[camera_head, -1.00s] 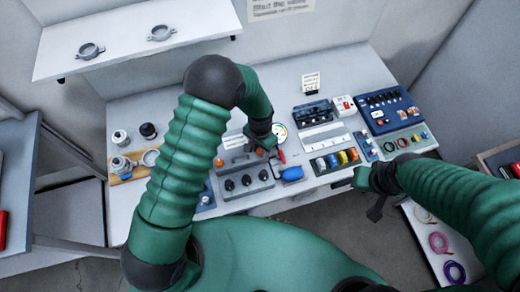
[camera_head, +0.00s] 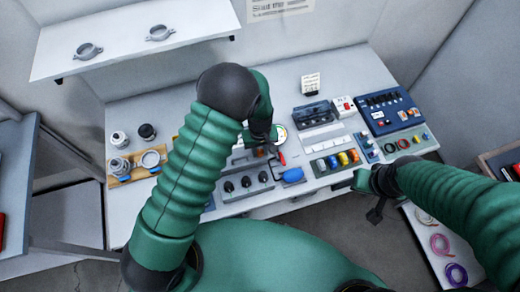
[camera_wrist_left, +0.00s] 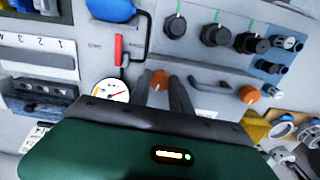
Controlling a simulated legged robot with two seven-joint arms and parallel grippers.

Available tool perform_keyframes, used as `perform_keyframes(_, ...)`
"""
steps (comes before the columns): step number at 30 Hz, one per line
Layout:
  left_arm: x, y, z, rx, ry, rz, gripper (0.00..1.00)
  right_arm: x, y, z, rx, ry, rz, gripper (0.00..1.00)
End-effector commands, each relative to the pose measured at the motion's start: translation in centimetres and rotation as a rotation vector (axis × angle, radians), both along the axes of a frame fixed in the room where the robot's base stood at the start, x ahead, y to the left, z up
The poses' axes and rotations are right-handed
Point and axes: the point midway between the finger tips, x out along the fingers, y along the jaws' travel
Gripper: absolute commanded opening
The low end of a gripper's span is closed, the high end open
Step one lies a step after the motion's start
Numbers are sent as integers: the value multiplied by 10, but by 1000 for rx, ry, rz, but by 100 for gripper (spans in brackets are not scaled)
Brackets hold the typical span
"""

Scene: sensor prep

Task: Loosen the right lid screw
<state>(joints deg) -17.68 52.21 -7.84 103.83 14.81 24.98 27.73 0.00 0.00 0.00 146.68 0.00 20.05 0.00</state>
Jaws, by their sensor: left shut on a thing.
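The right lid screw (camera_wrist_left: 160,79) is an orange knob on the grey panel; in the wrist view it sits between the two dark fingers of my left gripper (camera_wrist_left: 164,92). In the head view the left gripper (camera_head: 262,147) points down at this knob, left of a round gauge (camera_head: 280,132), and is shut on it. A second orange knob (camera_wrist_left: 249,94) with a handle beside it shows in the wrist view; in the head view my arm hides it. My right gripper (camera_head: 366,196) hangs at the bench's front edge, away from the screw; its fingers are unclear.
A red-handled lever (camera_wrist_left: 118,50) and a blue part (camera_head: 292,175) are close to the left gripper. A box with black knobs (camera_head: 247,184) stands in front. Several coloured parts (camera_head: 338,160) are to the right. The bench's back strip is mostly clear.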

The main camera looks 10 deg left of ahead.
Motion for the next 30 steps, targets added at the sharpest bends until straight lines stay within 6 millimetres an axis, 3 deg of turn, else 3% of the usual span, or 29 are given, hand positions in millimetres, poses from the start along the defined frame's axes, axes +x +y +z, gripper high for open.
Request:
perform_keyframes(13, 5, 0, 2, -1, -14, 254, 0, 0, 0, 3, 0, 0, 0, 0)
perform_keyframes(30, 5, 0, 2, -3, -14, 297, 0, 0, 0, 3, 0, 0, 0, 0)
